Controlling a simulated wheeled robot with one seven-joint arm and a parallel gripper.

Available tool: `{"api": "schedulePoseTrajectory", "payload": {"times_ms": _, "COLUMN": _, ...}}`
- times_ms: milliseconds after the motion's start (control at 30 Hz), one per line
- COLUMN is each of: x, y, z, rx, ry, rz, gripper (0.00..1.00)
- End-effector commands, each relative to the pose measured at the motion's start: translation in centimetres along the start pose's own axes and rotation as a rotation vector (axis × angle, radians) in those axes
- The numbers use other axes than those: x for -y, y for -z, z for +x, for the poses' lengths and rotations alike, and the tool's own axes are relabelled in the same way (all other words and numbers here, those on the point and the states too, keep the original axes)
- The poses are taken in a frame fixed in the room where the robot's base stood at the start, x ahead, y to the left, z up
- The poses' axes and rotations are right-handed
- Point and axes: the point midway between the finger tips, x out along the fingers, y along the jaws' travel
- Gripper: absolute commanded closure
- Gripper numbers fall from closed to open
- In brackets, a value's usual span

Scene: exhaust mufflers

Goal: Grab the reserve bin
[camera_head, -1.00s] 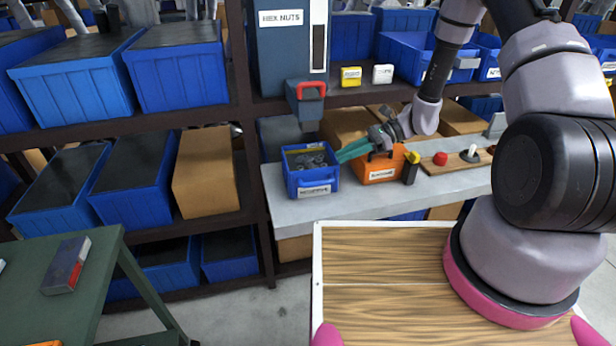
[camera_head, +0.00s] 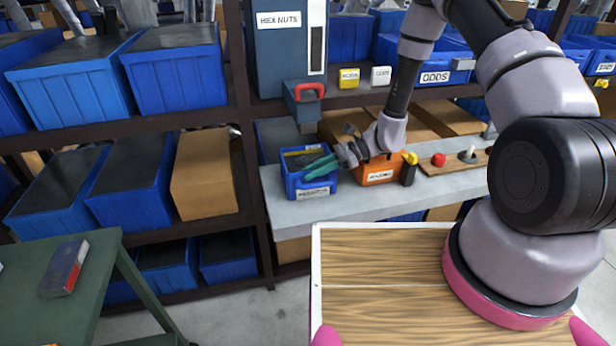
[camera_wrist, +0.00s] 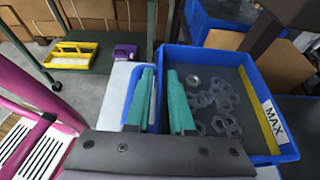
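The reserve bin is the small blue bin (camera_head: 316,192) on the grey bench, with a white front label I cannot read clearly now. In the wrist view the blue bin (camera_wrist: 282,150) holds several metal hex nuts (camera_wrist: 215,100) and a yellow strip marked MAX. My gripper (camera_head: 320,168) has teal fingers reaching the bin's right side. In the wrist view my gripper (camera_wrist: 160,82) has one finger inside the bin and the other on the outer side, with blue side wall between. A gap shows between the fingers. I cannot tell whether they touch the wall.
An orange labelled bin (camera_head: 380,172) stands right of the blue bin, close under my wrist. A board with red and grey knobs (camera_head: 455,162) lies farther right. A blue HEX NUTS dispenser (camera_head: 290,50) hangs behind, its red-trimmed spout above the bin. Bench in front is clear.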

Motion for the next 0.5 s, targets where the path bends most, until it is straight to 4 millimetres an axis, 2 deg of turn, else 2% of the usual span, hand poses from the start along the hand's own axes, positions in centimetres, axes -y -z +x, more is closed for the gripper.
{"api": "schedulePoseTrajectory", "payload": {"times_ms": 33, "x": 0.00, "y": -0.01, "z": -0.01, "rx": 0.000, "ry": 0.000, "rz": 0.000, "gripper": 0.86}}
{"api": "schedulePoseTrajectory", "payload": {"times_ms": 67, "x": 0.00, "y": -0.01, "z": -0.02, "rx": 0.000, "ry": 0.000, "rz": 0.000, "gripper": 0.98}}
{"api": "schedulePoseTrajectory", "payload": {"times_ms": 100, "x": 0.00, "y": -0.01, "z": -0.02, "rx": 0.000, "ry": 0.000, "rz": 0.000, "gripper": 1.00}}
{"api": "schedulePoseTrajectory", "payload": {"times_ms": 500, "x": 0.01, "y": -0.02, "z": -0.05, "rx": 0.000, "ry": 0.000, "rz": 0.000, "gripper": 1.00}}
